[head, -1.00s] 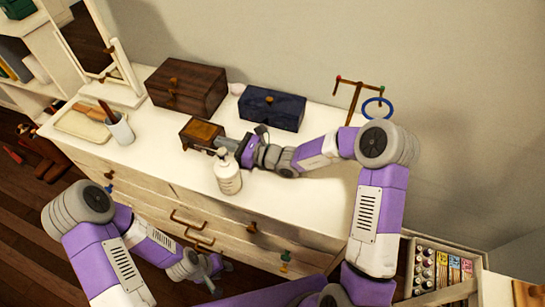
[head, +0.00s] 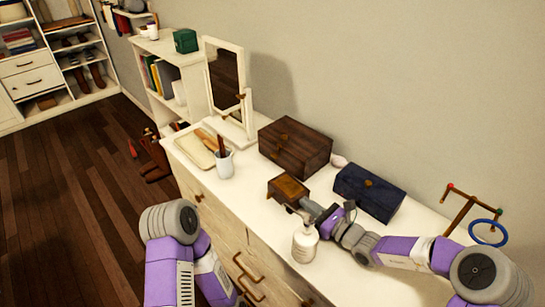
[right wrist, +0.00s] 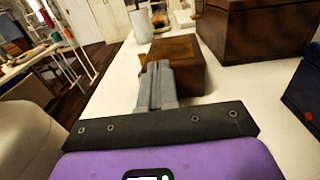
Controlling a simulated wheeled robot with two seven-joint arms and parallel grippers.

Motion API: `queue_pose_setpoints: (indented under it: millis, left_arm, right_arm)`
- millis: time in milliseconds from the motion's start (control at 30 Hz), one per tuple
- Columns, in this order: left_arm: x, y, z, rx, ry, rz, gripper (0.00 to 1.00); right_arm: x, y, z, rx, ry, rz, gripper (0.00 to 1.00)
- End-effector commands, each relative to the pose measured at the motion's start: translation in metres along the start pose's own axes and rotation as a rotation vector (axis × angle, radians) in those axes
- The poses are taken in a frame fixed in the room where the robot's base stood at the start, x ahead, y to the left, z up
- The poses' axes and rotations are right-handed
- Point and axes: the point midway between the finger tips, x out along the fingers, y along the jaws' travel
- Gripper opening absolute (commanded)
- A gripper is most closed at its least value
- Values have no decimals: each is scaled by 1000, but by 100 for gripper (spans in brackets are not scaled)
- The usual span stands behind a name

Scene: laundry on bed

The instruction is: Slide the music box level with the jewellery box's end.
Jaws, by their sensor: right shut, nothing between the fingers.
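The music box, a small brown wooden box (head: 288,188), sits on the white dresser top. It also shows in the right wrist view (right wrist: 188,50). Behind it stands a larger dark-brown box (head: 296,148) with a knob, and to the right a dark blue box (head: 369,192); I cannot tell for certain which is the jewellery box. The small box's front edge lies nearer the dresser front than both. My right gripper (head: 309,207) is shut and empty at the small box's right side; in the right wrist view its fingers (right wrist: 156,80) overlap it, contact unclear. My left gripper is out of frame.
A white pump bottle (head: 305,243) stands close in front of my right gripper. A cup (head: 224,163), a tray (head: 192,150) and a mirror (head: 243,125) are to the left. A pale round item (head: 339,161) lies between the larger boxes. A jewellery stand (head: 461,210) is at right.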

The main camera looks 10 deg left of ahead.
Motion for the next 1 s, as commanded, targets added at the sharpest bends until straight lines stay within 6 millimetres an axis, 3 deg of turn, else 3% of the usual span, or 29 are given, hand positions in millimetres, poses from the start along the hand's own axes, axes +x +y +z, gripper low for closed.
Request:
queue_pose_setpoints:
  millis: [33, 367, 700, 1000]
  left_arm:
    - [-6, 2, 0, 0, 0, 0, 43]
    - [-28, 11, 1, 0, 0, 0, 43]
    - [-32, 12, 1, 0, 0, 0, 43]
    - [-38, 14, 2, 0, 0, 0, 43]
  right_arm:
    - [0, 0, 16, -4, -2, 1, 0]
    - [3, 1, 96, -3, -2, 1, 0]
    - [93, 2, 88, 1, -2, 4, 0]
    - [155, 2, 88, 2, -2, 2, 0]
